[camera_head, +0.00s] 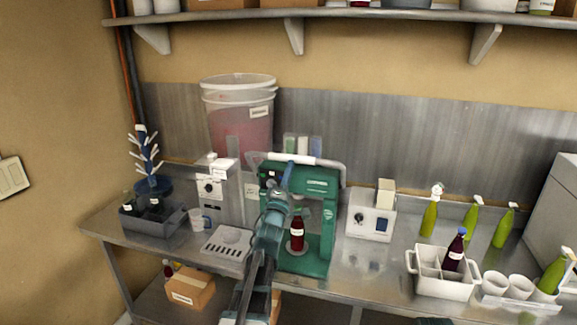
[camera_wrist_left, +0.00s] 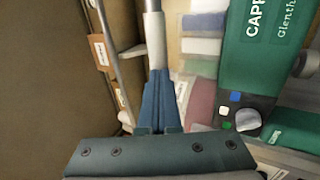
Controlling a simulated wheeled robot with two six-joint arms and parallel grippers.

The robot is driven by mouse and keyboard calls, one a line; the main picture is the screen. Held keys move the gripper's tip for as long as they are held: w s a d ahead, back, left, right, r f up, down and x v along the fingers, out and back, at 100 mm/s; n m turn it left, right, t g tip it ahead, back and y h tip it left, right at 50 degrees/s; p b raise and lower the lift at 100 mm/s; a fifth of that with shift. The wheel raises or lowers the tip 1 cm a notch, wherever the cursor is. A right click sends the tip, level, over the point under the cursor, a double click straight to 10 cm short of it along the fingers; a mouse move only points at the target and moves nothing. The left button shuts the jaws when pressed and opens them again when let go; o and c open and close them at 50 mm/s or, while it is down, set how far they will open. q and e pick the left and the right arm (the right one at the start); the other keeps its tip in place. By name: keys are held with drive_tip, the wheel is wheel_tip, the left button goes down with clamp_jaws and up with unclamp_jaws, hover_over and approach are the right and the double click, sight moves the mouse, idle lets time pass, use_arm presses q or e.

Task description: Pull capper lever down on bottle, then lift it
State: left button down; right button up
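The green capper (camera_head: 327,184) stands on the steel bench, its lever (camera_head: 319,162) up at the level of its top. A dark red bottle (camera_head: 297,234) with a pale label stands upright on the capper's base, under the head. My left gripper (camera_head: 289,168) is at the lever's bar, in front of the capper's top. In the left wrist view, the blue fingers (camera_wrist_left: 160,100) are close together around the pale bar (camera_wrist_left: 154,45). The capper's green body (camera_wrist_left: 265,45) is to the right there. My arm hides part of the capper's left side. My right gripper is not seen.
A drip-tray machine (camera_head: 228,240) and a large pink bucket (camera_head: 240,125) are left of and behind the capper. A white control box (camera_head: 370,223) is to its right. A white bottle crate (camera_head: 443,285) and green bottles (camera_head: 470,220) stand further right.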

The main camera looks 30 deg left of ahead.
use_arm(q)
drive_tip(key=shift+g, duration=0.4)
drive_tip(key=w+r+p, duration=0.1)
drive_tip(key=p, duration=0.1)
drive_tip(key=w+a+r+p, duration=0.1)
drive_tip(key=w+r, duration=0.1)
drive_tip(key=shift+w+r+p, duration=0.1)
drive_tip(key=shift+r+p, duration=0.1)
drive_tip(key=shift+p, duration=0.15)
drive_tip(key=shift+w+r, duration=0.1)
drive_tip(key=shift+w, duration=0.1)
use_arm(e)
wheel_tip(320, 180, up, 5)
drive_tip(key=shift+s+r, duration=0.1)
